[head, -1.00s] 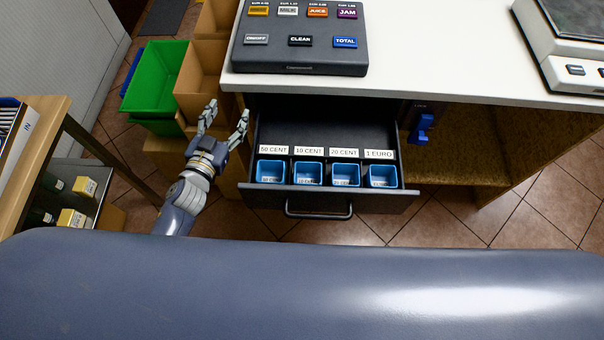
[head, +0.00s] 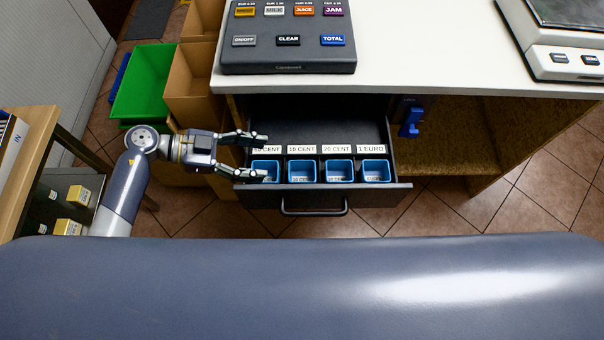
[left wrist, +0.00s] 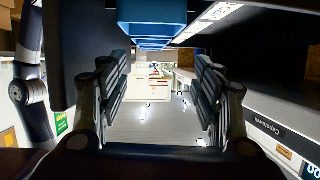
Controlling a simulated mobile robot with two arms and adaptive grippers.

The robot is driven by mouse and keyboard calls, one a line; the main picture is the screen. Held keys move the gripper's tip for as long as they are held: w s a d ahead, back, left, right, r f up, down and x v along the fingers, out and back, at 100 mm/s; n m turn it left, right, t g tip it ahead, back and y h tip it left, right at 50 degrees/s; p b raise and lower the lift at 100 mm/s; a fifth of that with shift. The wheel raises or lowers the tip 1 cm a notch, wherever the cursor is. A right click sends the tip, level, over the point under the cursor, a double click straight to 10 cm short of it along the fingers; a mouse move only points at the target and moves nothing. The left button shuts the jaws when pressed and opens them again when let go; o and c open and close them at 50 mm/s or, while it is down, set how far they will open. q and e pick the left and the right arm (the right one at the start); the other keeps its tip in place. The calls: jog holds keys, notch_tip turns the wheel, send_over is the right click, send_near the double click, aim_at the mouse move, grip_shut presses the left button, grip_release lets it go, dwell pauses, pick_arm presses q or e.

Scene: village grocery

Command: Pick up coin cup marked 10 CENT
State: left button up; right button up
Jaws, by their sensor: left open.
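The coin cup marked 10 CENT (head: 301,172) is a small blue square cup. It stands second from the left in a row in the open dark drawer (head: 365,200), behind it a white 10 CENT label (head: 302,149). My left gripper (head: 262,158) is open and empty, its fingers pointing right over the drawer's left end. It is at the 50 CENT cup (head: 264,170), partly covering that cup and its label, left of the 10 CENT cup. The left wrist view shows the open fingers (left wrist: 160,105) and the row of blue cups (left wrist: 150,12) at the top. My right gripper is not in view.
The 20 CENT cup (head: 339,171) and 1 EURO cup (head: 375,171) stand to the right. The counter (head: 440,70) with a dark keypad (head: 288,50) overhangs the drawer's back. A green crate (head: 150,80) and brown boxes stand at the left. The drawer has a front handle (head: 314,208).

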pick_arm(q)
jog(key=shift+s+a+f+g, duration=0.2)
jog(key=shift+s+f+g, duration=0.05)
jog(key=shift+f+g, duration=0.05)
jog(key=shift+s+d+f, duration=0.15)
jog(key=shift+d, duration=0.15)
jog(key=p, duration=0.2)
send_over(296, 180)
notch_tip(296, 180, down, 4)
jog(key=shift+r+y, duration=0.1)
jog(key=shift+y, duration=0.2)
jog(key=shift+c, duration=0.6)
jog(key=c, duration=0.5)
